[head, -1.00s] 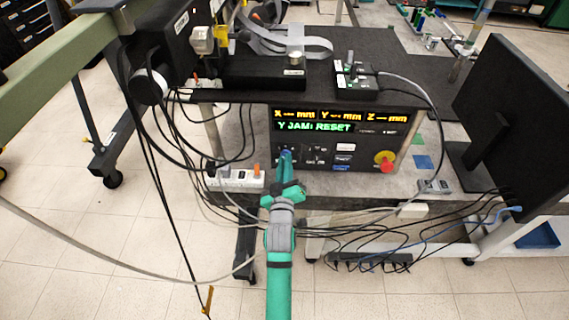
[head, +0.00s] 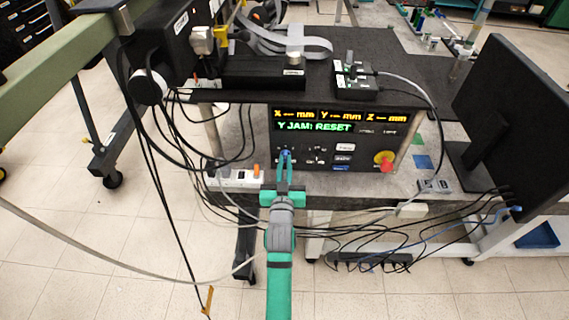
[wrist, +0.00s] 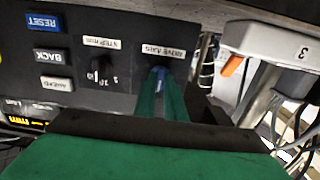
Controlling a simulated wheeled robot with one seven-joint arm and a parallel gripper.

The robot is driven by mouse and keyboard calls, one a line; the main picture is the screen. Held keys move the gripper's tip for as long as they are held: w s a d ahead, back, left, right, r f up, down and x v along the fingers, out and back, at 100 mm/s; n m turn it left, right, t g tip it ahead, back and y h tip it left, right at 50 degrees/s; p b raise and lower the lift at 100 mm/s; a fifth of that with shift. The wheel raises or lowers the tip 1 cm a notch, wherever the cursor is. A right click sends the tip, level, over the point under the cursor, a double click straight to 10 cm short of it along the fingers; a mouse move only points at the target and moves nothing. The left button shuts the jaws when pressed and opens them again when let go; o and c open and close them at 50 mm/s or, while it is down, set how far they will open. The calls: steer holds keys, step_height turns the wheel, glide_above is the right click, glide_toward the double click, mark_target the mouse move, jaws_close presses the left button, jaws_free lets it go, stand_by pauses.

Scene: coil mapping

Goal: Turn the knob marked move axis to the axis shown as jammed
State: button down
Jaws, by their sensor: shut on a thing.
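The control panel (head: 372,145) shows green text on its display (head: 315,127) reading "Y JAM: RESET". The blue move axis knob (wrist: 158,71) is at the panel's lower left in the head view, below its label (wrist: 162,51), which appears upside down in the wrist view. My green gripper (head: 285,157) is shut on this knob, one finger on each side. The fingers hide most of the knob and its axis marks, so I cannot tell which axis it points to.
The step mm knob (wrist: 101,71) is beside it. RESET (wrist: 44,22) and other buttons lie farther along. A red emergency stop (head: 384,161) is at the panel's right. A white power strip (head: 236,178) and loose cables lie close to my gripper's left.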

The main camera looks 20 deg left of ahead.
stand_by(0.4)
steer(key=c, duration=1.8)
jaws_free()
steer(key=v, duration=1.1)
